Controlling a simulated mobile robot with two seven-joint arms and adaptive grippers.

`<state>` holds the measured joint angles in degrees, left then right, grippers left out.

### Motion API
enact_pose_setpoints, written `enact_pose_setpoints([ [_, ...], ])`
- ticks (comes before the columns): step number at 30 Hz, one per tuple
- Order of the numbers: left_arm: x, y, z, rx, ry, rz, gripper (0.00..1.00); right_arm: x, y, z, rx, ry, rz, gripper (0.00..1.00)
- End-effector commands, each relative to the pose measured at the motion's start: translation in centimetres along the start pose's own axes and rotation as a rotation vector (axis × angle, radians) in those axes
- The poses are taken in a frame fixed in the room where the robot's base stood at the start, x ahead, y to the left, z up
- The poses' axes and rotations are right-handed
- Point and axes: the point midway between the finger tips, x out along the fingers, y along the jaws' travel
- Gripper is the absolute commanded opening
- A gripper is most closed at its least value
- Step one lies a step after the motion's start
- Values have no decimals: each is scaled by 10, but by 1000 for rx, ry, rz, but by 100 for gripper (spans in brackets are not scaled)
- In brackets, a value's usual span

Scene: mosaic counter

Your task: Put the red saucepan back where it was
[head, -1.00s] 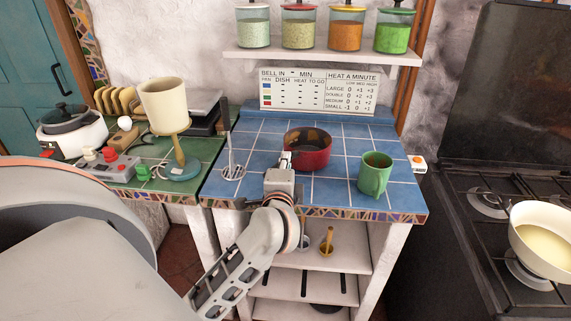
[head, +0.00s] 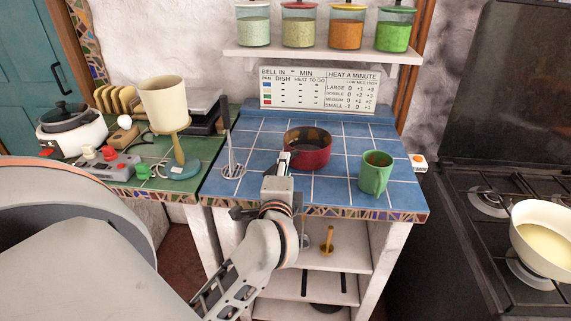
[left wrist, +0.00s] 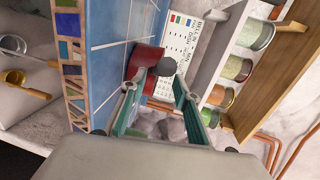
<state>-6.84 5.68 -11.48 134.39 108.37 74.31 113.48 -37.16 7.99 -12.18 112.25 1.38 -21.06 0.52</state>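The red saucepan (head: 308,150) stands upright on the blue-tiled counter (head: 260,136), near its middle. My left gripper (head: 284,160) is at the saucepan's near left side, over the counter's front half. In the left wrist view the gripper's (left wrist: 156,86) two green-lined fingers are spread apart, with the saucepan (left wrist: 145,57) just beyond them. A dark handle end shows between the fingertips and does not look clamped. Part of the saucepan's near side is hidden by the gripper in the head view. My right gripper is not in view.
A green mug (head: 375,173) stands right of the saucepan, and a whisk on a stand (head: 232,168) stands left. A cream pan (head: 545,240) sits on the stove at right. Blue tiles are clear between mug and saucepan.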

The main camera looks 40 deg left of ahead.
Motion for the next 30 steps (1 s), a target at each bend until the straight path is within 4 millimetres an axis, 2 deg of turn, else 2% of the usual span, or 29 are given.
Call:
enact_pose_setpoints([
  [3,-27,3,0,-3,1,5,31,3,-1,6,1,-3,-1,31],
  [8,-56,2,0,-3,0,4,31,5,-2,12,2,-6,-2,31],
  [9,-63,1,0,0,1,4,31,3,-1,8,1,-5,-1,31],
  [16,-81,-1,1,23,-4,-8,31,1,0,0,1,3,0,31],
  [19,-81,-8,6,180,-31,-70,31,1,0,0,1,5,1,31],
  [20,-81,-11,8,261,-45,-102,31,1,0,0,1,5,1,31],
  [23,-84,-26,7,656,-109,-241,31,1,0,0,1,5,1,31],
  [25,-90,-34,-4,1019,-168,-358,31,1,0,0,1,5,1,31],
  [28,-105,-28,-36,1607,-263,-541,31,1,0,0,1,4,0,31],
  [30,-118,-6,-67,2039,-334,-686,31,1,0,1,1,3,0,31],
])
